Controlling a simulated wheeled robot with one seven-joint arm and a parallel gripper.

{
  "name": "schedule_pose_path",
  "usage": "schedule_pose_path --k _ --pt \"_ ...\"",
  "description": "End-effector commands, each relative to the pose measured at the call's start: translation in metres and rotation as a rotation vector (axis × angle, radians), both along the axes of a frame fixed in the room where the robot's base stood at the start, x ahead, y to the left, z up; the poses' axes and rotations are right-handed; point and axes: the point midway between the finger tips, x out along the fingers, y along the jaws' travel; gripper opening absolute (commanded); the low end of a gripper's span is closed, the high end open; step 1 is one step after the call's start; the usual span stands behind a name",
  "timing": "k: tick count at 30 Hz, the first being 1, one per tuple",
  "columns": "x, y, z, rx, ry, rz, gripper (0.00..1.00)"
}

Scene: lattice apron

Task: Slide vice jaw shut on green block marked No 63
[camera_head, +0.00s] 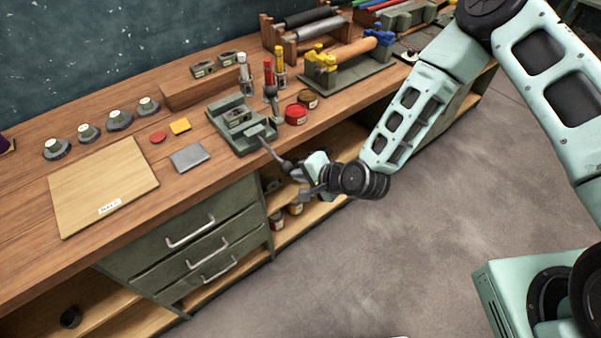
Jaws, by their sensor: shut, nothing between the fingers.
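The green vice (226,133) sits near the front edge of the wooden bench. A small dark greenish block with a pale label (238,116) lies between its jaws; the label is too small to read. The movable jaw (262,132) is on the side nearer the bench front, and I cannot tell whether it touches the block. A dark rod (270,149) reaches from the vice toward the front. My gripper (296,172) is shut and empty at the rod's outer end, just off the bench edge. I cannot tell whether it touches the rod.
Two similar blocks (205,69) sit on a wooden riser (190,92) behind the vice. Red (296,114) and brown tins (309,98) stand right of the vice. A grey plate (189,158) and a wooden board (100,185) lie left. Drawers (190,241) are below.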

Motion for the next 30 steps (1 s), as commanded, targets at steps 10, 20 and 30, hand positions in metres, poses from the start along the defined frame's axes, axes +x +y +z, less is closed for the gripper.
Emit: schedule_pose_path --k 10,20,30 --pt "0.04 0.026 -0.005 -0.001 -0.006 -0.001 0.0" --pt "0.056 0.038 0.0 0.0 0.0 0.0 0.0" --pt "0.057 0.037 -0.002 0.0 0.0 0.0 0.0"
